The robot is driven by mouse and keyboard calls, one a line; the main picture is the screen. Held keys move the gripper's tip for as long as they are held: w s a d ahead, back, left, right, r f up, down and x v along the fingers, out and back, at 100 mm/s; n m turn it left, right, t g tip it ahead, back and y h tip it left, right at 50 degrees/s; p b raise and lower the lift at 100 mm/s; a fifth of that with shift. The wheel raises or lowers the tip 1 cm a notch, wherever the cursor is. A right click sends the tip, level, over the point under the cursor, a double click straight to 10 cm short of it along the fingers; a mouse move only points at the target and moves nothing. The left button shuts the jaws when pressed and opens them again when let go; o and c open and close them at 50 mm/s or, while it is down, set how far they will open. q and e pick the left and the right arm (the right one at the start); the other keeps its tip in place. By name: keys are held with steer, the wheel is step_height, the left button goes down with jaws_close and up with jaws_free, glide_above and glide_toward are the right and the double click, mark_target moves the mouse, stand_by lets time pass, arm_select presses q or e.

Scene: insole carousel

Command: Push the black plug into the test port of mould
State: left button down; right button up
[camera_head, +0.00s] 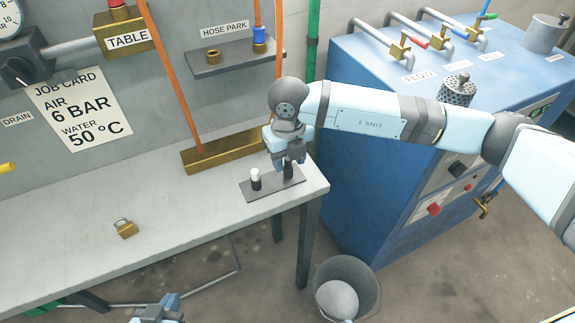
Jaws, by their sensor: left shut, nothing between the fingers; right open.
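A black plug (288,168) stands upright on a small grey plate (273,188) near the right end of the grey bench. A second plug with a white top and dark base (255,179) stands to its left on the same plate. My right gripper (287,160) points down over the black plug, fingers open; it partly hides the plug's top, and I cannot tell if it touches. My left gripper (158,309) is shut and empty at the bottom edge, in front of the bench and partly cut off. I cannot make out the mould or its test port.
A brass padlock (125,228) lies on the bench (80,245). A brass bar (235,148) with an orange hose stands behind the plate. A blue machine (365,110) with taps stands right of the bench. A grey bucket (345,285) is on the floor.

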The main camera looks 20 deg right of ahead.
mark_target(288, 159)
stand_by(1.0)
steer(key=shift+c, duration=0.3)
jaws_close()
steer(key=shift+r+p, duration=1.3)
steer(key=shift+r, duration=1.65)
